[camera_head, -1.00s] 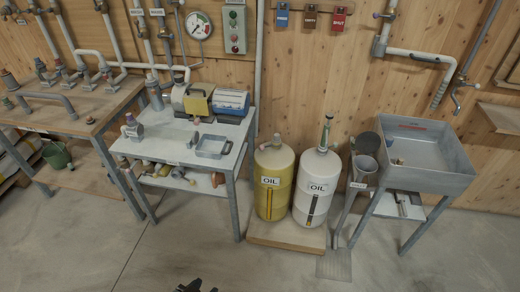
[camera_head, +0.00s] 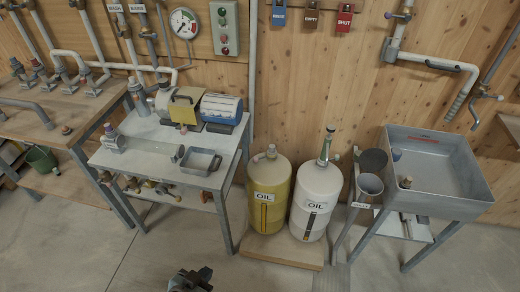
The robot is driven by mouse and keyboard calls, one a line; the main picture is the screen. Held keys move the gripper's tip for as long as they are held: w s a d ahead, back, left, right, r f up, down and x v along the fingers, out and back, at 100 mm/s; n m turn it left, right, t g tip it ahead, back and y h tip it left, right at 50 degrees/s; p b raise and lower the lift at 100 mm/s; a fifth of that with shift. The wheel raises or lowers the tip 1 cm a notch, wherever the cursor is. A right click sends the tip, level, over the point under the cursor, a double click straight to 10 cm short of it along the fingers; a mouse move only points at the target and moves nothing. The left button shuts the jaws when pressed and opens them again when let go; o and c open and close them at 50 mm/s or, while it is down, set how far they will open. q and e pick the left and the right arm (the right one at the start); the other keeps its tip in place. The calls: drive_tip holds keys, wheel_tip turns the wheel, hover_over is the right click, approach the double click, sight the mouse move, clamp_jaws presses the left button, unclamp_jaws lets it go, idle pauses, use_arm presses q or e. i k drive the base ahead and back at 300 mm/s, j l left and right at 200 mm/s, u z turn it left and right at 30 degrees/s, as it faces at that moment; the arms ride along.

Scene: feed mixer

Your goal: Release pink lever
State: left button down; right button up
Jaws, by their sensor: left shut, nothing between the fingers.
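A small pinkish-purple handle (camera_head: 391,15) shows on the wall pipe at the upper right. A purple-topped fitting (camera_head: 109,129) stands on the left end of the grey device on the middle table. I cannot tell which of them is the pink lever. My left gripper (camera_head: 190,280) is dark, low at the bottom edge, in front of the middle table and over the floor. It is shut and empty, well apart from both. My right gripper is out of view.
The middle table (camera_head: 150,160) carries a yellow and blue motor (camera_head: 186,107). A grey sink (camera_head: 440,205) stands at right. The front floor is clear.

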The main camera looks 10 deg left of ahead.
sight(256, 159)
drive_tip(key=i+l, duration=0.15)
drive_tip(key=i, duration=0.75)
